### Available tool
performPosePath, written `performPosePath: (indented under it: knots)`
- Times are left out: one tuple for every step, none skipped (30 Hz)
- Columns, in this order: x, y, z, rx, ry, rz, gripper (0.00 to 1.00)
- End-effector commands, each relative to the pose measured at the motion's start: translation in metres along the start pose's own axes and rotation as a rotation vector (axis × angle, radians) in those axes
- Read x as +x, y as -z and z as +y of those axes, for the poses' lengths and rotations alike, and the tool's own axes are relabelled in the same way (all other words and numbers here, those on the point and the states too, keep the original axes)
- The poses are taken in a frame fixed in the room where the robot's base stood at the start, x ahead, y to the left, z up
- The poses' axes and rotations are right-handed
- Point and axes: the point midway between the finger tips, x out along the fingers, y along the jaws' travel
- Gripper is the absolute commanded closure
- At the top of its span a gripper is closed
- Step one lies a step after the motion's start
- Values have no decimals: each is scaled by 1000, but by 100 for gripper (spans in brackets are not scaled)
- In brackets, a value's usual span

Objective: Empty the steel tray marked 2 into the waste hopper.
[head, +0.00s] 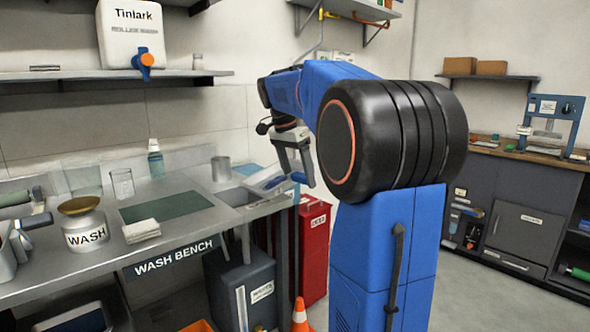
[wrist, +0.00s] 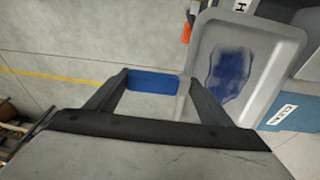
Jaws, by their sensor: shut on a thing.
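My gripper (head: 296,173) is at the right end of the wash bench, its fingers pointing down. In the wrist view my gripper (wrist: 155,82) is shut on a blue handle (wrist: 153,84). Beside it is a grey steel tray (wrist: 285,40) with a dark blue ink puddle inside. The handle appears to belong to this tray, though the join is hidden by a finger. In the head view the tray (head: 266,181) shows small and partly hidden. No number 2 is readable on it.
An orange cone (head: 300,318) is on the floor. The bench holds a WASH pot (head: 85,232), a green mat (head: 167,206) and a metal cup (head: 221,170).

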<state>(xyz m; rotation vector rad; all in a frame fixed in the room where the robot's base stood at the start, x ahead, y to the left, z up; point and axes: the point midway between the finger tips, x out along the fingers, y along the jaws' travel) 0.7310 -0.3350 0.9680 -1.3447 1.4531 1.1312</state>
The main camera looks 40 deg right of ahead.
Motion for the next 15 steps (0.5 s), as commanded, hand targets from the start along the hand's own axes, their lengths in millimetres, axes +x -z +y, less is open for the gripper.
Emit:
performPosePath:
  knots:
    - [4, 2, 1, 3, 5, -21, 48]
    - [7, 2, 1, 4, 10, -35, 48]
    - [10, 2, 1, 4, 16, -52, 48]
    - [12, 2, 1, 4, 21, -66, 48]
    - [15, 2, 2, 4, 25, -79, 48]
    - [18, 2, 1, 4, 31, -97, 48]
    - [21, 2, 1, 4, 36, -110, 48]
    - [23, 2, 1, 4, 41, -123, 48]
    - [26, 2, 1, 5, 47, -140, 48]
    - [28, 1, 1, 4, 51, -152, 48]
    - [30, 1, 1, 4, 54, -163, 48]
    - [33, 1, 1, 4, 60, -179, 48]
    - [35, 1, 1, 5, 63, -188, 48]
    - [37, 1, 1, 5, 66, -198, 48]
    - [39, 0, 1, 4, 70, -209, 48]
